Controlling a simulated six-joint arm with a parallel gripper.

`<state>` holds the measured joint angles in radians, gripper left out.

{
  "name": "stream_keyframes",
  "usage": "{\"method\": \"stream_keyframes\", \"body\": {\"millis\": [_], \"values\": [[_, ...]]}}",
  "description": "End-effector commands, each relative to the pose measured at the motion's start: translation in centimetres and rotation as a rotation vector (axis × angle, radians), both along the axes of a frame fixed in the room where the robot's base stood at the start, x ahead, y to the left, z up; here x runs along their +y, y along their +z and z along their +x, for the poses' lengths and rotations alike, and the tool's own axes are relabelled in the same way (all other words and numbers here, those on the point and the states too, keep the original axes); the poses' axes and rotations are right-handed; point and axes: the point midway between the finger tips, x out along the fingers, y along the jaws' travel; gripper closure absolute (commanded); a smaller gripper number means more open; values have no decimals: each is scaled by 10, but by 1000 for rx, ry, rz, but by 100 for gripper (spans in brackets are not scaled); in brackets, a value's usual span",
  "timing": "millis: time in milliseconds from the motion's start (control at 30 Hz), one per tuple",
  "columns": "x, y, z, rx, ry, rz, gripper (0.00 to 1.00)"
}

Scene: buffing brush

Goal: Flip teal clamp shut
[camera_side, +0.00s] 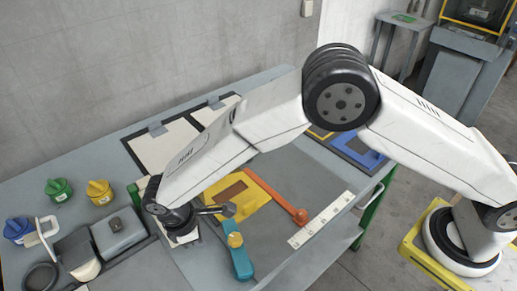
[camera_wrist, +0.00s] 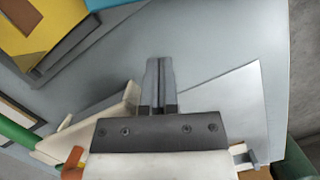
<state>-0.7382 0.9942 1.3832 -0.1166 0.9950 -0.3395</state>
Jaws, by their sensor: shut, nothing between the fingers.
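A bit of teal (camera_wrist: 108,3) shows at the top edge of the wrist view. My gripper (camera_side: 228,209) is shut and empty, just above and left of the yellow knob in the side view. Its closed fingers (camera_wrist: 158,88) are in the middle of the wrist view. I cannot tell its height above the bench.
An orange lever (camera_side: 276,195) with a round end lies right of the yellow plate. A white marked strip (camera_side: 320,220) lies farther right. A grey box (camera_side: 120,232) and green (camera_side: 58,190), yellow (camera_side: 99,191) and blue (camera_side: 18,229) knobs stand at left.

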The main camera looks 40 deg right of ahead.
Motion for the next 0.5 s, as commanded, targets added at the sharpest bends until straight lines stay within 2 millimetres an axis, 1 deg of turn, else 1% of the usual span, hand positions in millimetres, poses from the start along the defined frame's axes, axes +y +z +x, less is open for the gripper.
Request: {"method": "stream_keyframes", "body": {"millis": [33, 300, 500], "values": [[3, 10, 2, -6, 1, 5, 100], [12, 52, 6, -6, 1, 5, 100], [18, 77, 8, -4, 1, 4, 100]]}}
